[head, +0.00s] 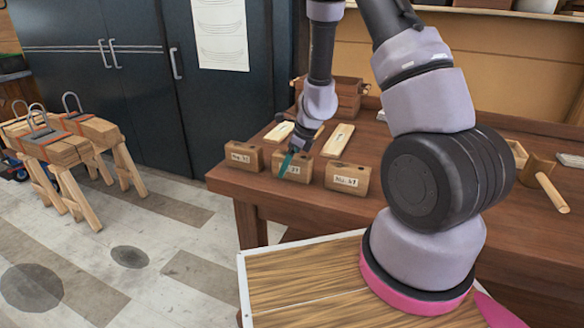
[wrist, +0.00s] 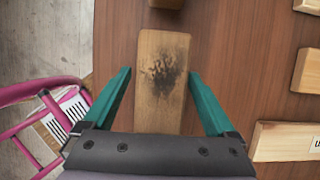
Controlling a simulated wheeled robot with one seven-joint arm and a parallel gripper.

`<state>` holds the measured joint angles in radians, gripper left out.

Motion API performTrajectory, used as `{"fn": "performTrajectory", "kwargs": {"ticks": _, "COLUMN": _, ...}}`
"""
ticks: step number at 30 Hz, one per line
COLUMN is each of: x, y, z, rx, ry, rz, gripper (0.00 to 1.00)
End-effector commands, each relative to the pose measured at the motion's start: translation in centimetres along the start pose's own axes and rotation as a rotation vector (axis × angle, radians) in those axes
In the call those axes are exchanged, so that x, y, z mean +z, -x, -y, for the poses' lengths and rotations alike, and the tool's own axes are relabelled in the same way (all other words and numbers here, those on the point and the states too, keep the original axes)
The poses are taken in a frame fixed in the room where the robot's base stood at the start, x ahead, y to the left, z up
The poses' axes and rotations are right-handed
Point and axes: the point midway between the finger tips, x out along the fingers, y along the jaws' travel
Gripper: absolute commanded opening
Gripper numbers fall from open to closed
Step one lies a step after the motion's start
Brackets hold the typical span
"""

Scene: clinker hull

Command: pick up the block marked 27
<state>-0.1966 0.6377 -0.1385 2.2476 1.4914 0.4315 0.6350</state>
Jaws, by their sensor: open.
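A brown wooden block (head: 303,172) stands near the bench's front edge, the middle one of three labelled blocks. Its label is partly covered by a green finger; the part showing seems to read 27, but it is small. My gripper (head: 287,163) is down at this block. In the wrist view the same block (wrist: 160,112) has a dark smudge on its top. My gripper (wrist: 160,76) is open there, with one green finger on each side of the block and narrow gaps between. The finger tips' depth below the block's top is hard to tell.
Labelled blocks stand to the left (head: 243,156) and right (head: 347,179) on the bench (head: 225,180). Pale wood pieces (head: 338,140) lie behind; one pale piece (wrist: 283,142) shows right of my gripper. A mallet (head: 550,192) lies at the far right. Sawhorses (head: 70,150) stand on the floor.

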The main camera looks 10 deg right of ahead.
Motion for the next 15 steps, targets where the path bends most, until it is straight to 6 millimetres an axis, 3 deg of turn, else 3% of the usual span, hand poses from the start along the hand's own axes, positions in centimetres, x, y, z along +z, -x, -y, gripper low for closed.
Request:
{"fn": "performTrajectory", "kwargs": {"ticks": 1, "x": 0.0, "y": 0.01, "z": 0.0, "rx": 0.0, "ry": 0.0, "rz": 0.0, "gripper": 0.91}}
{"fn": "performTrajectory", "kwargs": {"ticks": 8, "x": -0.01, "y": 0.03, "z": 0.0, "rx": 0.0, "ry": 0.0, "rz": 0.0, "gripper": 0.03}}
{"fn": "performTrajectory", "kwargs": {"ticks": 15, "x": 0.01, "y": 0.05, "z": 0.02, "rx": 0.0, "ry": 0.0, "rz": 0.0, "gripper": 0.0}}
